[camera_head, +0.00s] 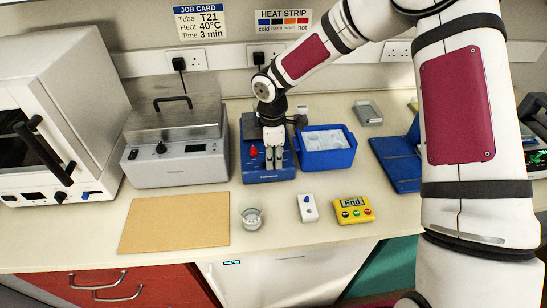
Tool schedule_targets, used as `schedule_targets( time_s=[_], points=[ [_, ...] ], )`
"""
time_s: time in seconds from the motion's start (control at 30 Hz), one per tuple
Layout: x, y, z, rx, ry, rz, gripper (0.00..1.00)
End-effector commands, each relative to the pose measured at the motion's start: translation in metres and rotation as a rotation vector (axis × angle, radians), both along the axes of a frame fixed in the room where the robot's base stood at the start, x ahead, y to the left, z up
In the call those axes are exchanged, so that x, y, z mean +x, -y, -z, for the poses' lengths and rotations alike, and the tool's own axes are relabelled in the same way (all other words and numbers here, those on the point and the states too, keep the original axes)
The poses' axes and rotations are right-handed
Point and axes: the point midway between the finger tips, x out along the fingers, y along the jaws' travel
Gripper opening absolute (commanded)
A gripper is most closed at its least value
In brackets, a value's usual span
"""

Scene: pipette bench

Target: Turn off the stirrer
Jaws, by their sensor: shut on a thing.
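The stirrer is a blue box-shaped device (248,172) standing on the bench left of centre. The fingers are close together, shut on a small part at the front of the stirrer, probably a second knob. The fingers hide that part, so its setting cannot be seen. My wrist also covers much of the stirrer's top.
A blue tub of ice (326,159) stands close on the right, and a grey lidded bath (177,170) on the left. In front are a glass beaker (252,218), a white switch box (307,208), a yellow "End" box (353,209) and a tan mat (174,222).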

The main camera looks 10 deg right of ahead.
Motion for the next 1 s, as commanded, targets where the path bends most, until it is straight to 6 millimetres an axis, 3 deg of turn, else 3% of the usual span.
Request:
schedule_targets(
  time_s=[0.4,0.83,0.87,0.9,0.93,1.0],
  points=[
    [0.0012,-0.0079,-0.0001,-0.213,0.0,-0.003,0.0],
    [-0.0004,-0.0071,-0.0027,-0.241,0.0,0.001,0.0],
    [-0.0004,-0.0071,-0.0027,-0.241,0.001,0.001,0.21],
    [-0.0004,-0.0072,-0.0027,-0.241,0.001,0.0,0.3],
    [-0.0003,-0.0073,-0.0027,-0.241,0.001,0.0,0.37],
    [-0.0003,-0.0073,-0.0028,-0.241,0.001,0.0,0.37]
  ],
)
